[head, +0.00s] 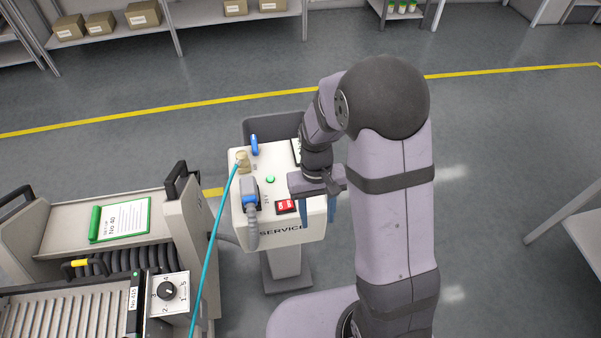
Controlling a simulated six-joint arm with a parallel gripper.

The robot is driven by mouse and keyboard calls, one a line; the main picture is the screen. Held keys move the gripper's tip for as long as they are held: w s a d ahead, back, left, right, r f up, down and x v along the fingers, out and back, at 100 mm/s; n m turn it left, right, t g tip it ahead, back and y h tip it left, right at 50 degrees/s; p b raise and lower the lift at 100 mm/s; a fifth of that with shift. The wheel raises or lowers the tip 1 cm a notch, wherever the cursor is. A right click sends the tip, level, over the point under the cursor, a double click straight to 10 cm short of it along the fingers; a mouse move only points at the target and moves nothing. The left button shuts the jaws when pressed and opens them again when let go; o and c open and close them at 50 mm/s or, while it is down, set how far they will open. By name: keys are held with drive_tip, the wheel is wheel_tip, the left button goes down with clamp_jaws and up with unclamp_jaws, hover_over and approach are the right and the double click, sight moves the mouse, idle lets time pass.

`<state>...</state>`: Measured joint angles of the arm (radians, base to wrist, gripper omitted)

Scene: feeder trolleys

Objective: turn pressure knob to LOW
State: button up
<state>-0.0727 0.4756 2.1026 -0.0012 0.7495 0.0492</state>
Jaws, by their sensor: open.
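No knob marked LOW can be made out. A black rotary knob (166,291) sits on a white plate with numbers around it, on the feeder trolley at lower left. The white service box (240,218) stands on a pedestal in the middle, lettered SERVICE on its front. A black-edged panel (296,150) on its top is mostly hidden behind my arm.
The box top carries a blue lever (254,145), a green button (270,180), a red switch (286,206) and a grey-blue plug (250,193) with a grey hose. A teal hose (214,240) runs down from a brass fitting (242,160). A dark bin (270,128) stands behind.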

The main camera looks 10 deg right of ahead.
drive_tip(key=w, duration=0.2)
drive_tip(key=w+m, duration=0.1)
drive_tip(key=w, duration=0.2)
drive_tip(key=w+m+t, duration=0.1)
drive_tip(key=w, duration=0.2)
drive_tip(key=shift+w+a, duration=0.15)
drive_tip(key=shift+a, duration=0.25)
drive_tip(key=w+r+m, duration=0.1)
drive_tip(key=w+m, duration=0.1)
drive_tip(key=w+r+m+t, duration=0.1)
drive_tip(key=w+r+m, duration=0.1)
drive_tip(key=w, duration=0.1)
drive_tip(key=w+r+m, duration=0.2)
drive_tip(key=w, duration=0.1)
drive_tip(key=shift+a+r+t, duration=0.1)
drive_tip(key=shift+a+t, duration=0.2)
drive_tip(key=m, duration=0.1)
drive_tip(key=s+m, duration=0.1)
drive_tip(key=m, duration=0.1)
drive_tip(key=shift+m, duration=0.8)
drive_tip(key=shift+f+p, duration=1)
drive_tip(key=shift+f, duration=2.65)
drive_tip(key=c, duration=1)
drive_tip(key=shift+c, duration=0.2)
